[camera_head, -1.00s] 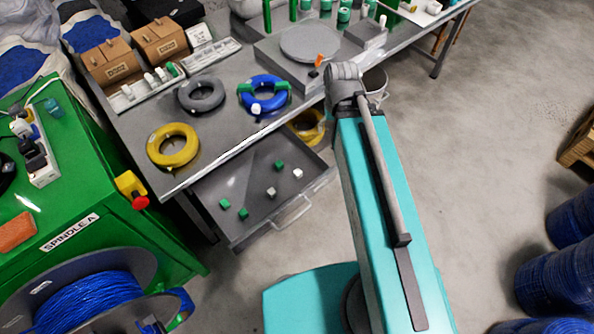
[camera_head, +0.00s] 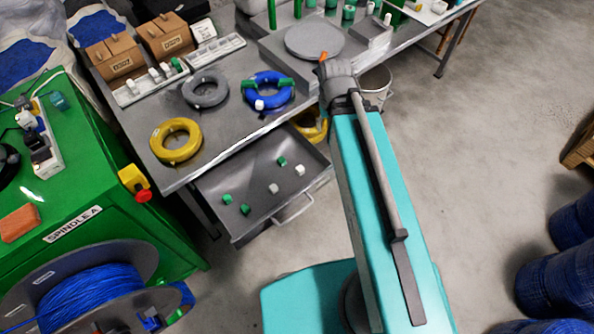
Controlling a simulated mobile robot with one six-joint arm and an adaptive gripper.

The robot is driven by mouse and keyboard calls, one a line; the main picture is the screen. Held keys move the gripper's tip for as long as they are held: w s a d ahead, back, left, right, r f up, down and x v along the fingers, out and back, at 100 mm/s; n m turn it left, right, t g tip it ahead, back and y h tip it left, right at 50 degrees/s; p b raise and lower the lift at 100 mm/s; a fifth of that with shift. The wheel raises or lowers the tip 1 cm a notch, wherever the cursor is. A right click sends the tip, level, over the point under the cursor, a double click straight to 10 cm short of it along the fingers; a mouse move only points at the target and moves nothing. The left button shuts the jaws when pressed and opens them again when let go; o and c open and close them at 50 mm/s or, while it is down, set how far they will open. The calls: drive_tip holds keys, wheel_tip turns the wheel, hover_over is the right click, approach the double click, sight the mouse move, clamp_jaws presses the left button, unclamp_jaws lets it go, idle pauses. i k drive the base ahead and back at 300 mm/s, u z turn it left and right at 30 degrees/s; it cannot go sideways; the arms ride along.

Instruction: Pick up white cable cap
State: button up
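Several small white cap-like pieces are in view. In the open drawer lie a white one (camera_head: 300,170) and a greyish-white one (camera_head: 273,188), among green caps (camera_head: 227,199). Another white piece (camera_head: 259,104) is at the front edge of the blue cable coil (camera_head: 268,92), which also has green pieces on it. White pieces (camera_head: 166,67) stand in the grey tray at the back left of the bench. Which one is the task's cap I cannot tell. My teal arm reaches up to the bench's front edge, right of the blue coil. My gripper cannot be made out beyond the arm's grey end.
The grey bench (camera_head: 222,125) also holds a yellow coil (camera_head: 176,141), a grey coil (camera_head: 205,89), cardboard boxes (camera_head: 115,58) and a round grey plate (camera_head: 315,40). The open drawer (camera_head: 240,225) juts out below. The green spindle machine (camera_head: 95,190) stands left.

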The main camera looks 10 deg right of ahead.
sight(299, 170)
drive_tip(key=u, duration=0.35)
drive_tip(key=k, duration=1.35)
drive_tip(key=z, duration=0.5)
drive_tip(key=i, duration=1)
drive_tip(key=u, duration=0.05)
